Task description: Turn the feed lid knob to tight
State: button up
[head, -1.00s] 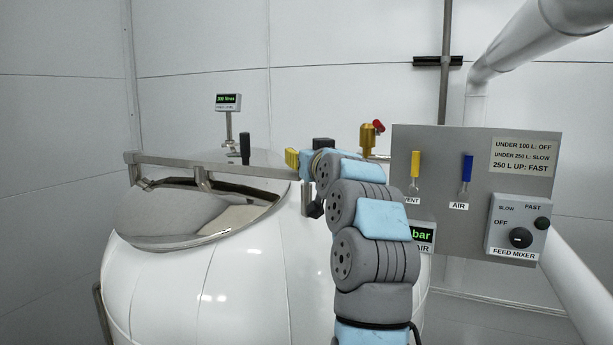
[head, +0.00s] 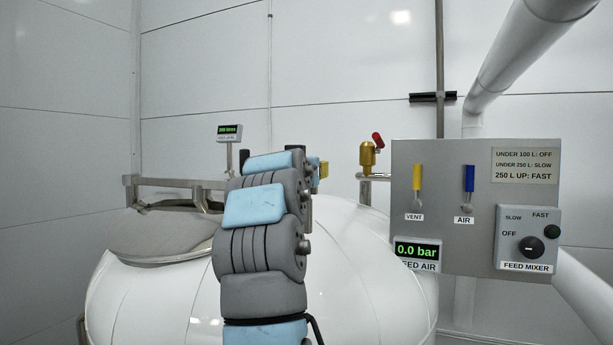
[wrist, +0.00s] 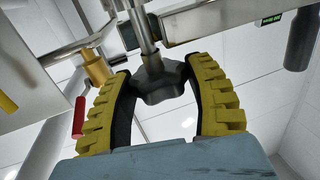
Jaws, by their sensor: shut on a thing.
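The feed lid knob (wrist: 160,82) is dark and lobed, on a metal stem, in the wrist view. My gripper (wrist: 162,68) has its yellow ribbed fingers on either side of the knob and is shut on it. In the head view my arm hides the knob, and only a bit of yellow finger (head: 324,170) shows past the arm. The round metal feed lid (head: 160,232) lies on the white tank (head: 365,285), with a metal bar (head: 175,183) across it. I cannot tell how tight the knob is.
A grey panel (head: 450,165) stands at right with yellow and blue levers, a mixer dial (head: 532,247) and a display (head: 417,250) reading 0.0 bar. A brass valve with a red handle (head: 377,140) stands behind the tank. A small readout (head: 229,132) stands at the back.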

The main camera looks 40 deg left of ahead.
dwell(0.4)
jog(key=o, duration=1.2)
jog(key=shift+v, duration=6)
jog(key=shift+a, duration=0.1)
jog(key=shift+s, duration=0.1)
